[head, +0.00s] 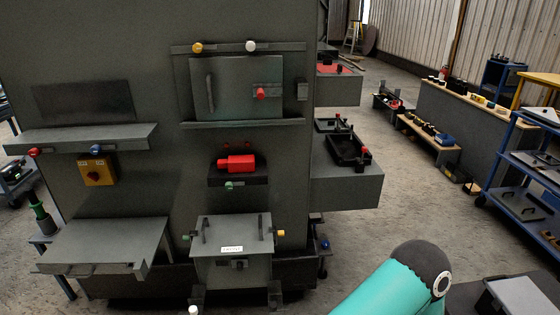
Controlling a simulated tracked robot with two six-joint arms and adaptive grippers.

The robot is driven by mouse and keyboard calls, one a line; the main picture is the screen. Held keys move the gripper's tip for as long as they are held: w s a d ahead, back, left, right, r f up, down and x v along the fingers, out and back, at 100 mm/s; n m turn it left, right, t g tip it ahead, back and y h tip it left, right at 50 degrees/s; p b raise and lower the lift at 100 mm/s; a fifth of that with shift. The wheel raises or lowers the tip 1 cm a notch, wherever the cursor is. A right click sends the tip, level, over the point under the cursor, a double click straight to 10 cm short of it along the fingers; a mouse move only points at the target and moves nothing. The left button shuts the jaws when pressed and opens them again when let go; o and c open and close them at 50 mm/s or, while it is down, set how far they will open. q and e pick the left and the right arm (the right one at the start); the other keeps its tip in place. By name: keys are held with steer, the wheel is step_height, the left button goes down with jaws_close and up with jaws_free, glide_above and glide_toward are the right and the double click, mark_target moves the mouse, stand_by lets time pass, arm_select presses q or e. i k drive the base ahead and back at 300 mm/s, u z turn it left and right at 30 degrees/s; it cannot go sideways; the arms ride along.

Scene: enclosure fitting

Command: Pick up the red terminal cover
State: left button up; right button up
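A red block with a narrower end at its left (237,163) sits on a small black shelf (238,180) on the front of the large grey enclosure; it looks like the red terminal cover. Two small red studs show on the panel just above it. A flat red piece (327,69) also lies on the upper side shelf at the right, partly hidden by dark parts on it. Neither gripper is in view. Only a teal link of my arm shows at the bottom right, well apart from the red block.
Above the black shelf is a closed grey door (225,90) with a red knob. Below it stands a grey box with handles (231,240). A grey ledge (80,139) and table (108,240) stick out at the left. A side shelf (345,188) juts out right.

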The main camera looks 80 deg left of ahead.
mark_target(236, 163)
steer(key=z, duration=0.35)
steer(key=i, duration=0.4)
steer(key=u, duration=1.8)
steer(key=i, duration=0.2)
steer(key=u, duration=2.2)
steer(key=k, duration=0.55)
steer(key=u, duration=0.3)
steer(key=i, duration=1.95)
steer(key=z, duration=0.35)
